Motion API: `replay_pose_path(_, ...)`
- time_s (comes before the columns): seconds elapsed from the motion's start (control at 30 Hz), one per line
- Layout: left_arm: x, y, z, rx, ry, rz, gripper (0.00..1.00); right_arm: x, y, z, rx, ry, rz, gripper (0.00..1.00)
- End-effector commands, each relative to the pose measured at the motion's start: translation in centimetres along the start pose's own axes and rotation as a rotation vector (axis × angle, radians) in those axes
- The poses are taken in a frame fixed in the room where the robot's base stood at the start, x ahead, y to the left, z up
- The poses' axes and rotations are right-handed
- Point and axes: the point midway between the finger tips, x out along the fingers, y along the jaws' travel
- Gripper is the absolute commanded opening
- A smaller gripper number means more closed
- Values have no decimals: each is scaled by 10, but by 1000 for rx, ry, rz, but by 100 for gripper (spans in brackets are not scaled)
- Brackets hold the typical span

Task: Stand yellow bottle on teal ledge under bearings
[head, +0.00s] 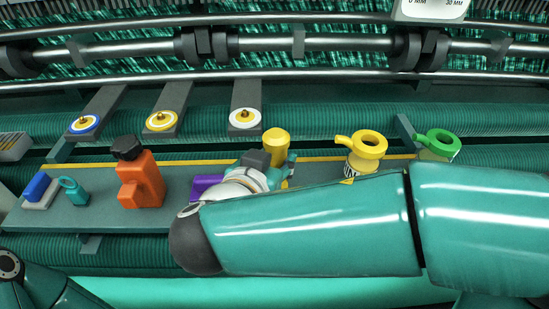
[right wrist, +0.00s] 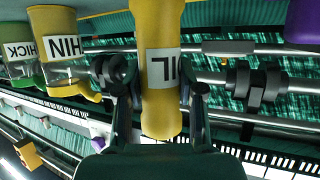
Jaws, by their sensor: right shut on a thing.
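The yellow bottle (head: 276,142) shows its top and upper body just beyond my right wrist; my arm hides its lower part. In the right wrist view, the bottle (right wrist: 158,25) has a white label, partly readable as "IL", and sits between both fingers. My right gripper (right wrist: 160,100) is shut on it. I cannot tell whether its base touches the ledge. The long grey-teal ledge (head: 100,205), edged in yellow at the back, runs below the roller with the dark bearings (head: 195,44). My left gripper is out of view.
An orange bottle (head: 140,180), small teal can (head: 73,191) and blue block (head: 37,187) stand left on the ledge. A purple object (head: 205,186) is partly hidden by my wrist. Yellow (head: 368,146) and green (head: 438,146) spouted jugs stand right. Three brackets with discs (head: 160,121) jut out behind.

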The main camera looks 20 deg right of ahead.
Motion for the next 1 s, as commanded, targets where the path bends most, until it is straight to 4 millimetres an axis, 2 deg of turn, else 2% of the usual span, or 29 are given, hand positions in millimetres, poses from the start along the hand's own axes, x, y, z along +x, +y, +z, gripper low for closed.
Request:
replay_pose_path(0.43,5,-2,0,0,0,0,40,3,0,6,2,2,0,0)
replay_pose_path(0.47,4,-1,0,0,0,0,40,3,0,6,1,1,0,41)
replay_pose_path(0.6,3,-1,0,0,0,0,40,2,1,5,1,1,1,63)
replay_pose_path(1.0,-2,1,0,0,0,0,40,1,1,1,1,1,1,63)
